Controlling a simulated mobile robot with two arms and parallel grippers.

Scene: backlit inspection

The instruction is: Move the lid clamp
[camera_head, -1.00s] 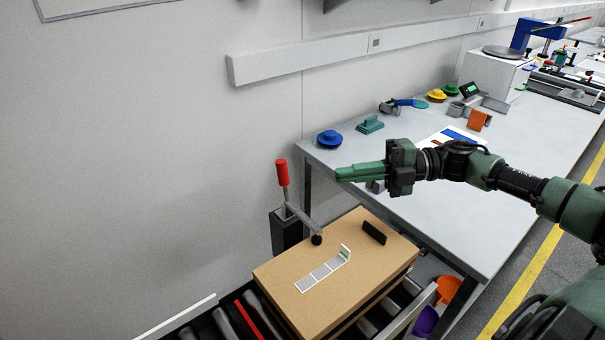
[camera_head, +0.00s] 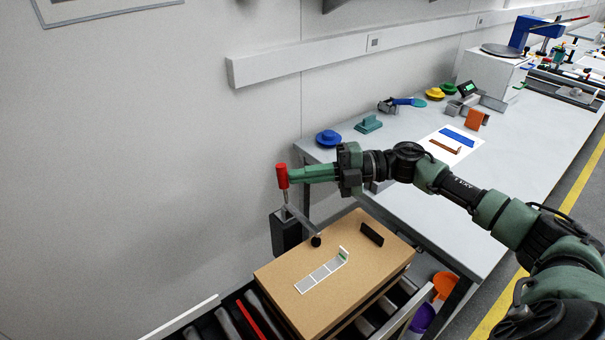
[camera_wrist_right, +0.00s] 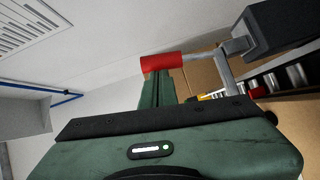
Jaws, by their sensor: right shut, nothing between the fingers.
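The lid clamp has a red upright handle (camera_head: 282,176), a grey metal arm (camera_head: 300,219) and a dark base block (camera_head: 287,232) behind the box. The black tip of its arm rests at the lid of the cardboard box (camera_head: 285,275). My right gripper (camera_head: 292,175) is shut and empty, its green fingertips at the right side of the red handle. In the right wrist view the red handle (camera_wrist_right: 164,63) lies across the fingertips (camera_wrist_right: 158,85). I cannot tell if they touch. My left gripper is not in view.
The box stands on a roller conveyor (camera_head: 225,322). A grey table (camera_head: 450,215) at the right holds a blue knob (camera_head: 328,139), a teal block (camera_head: 368,124) and other parts. Orange (camera_head: 444,286) and purple bins (camera_head: 422,320) sit below. The wall is close behind the clamp.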

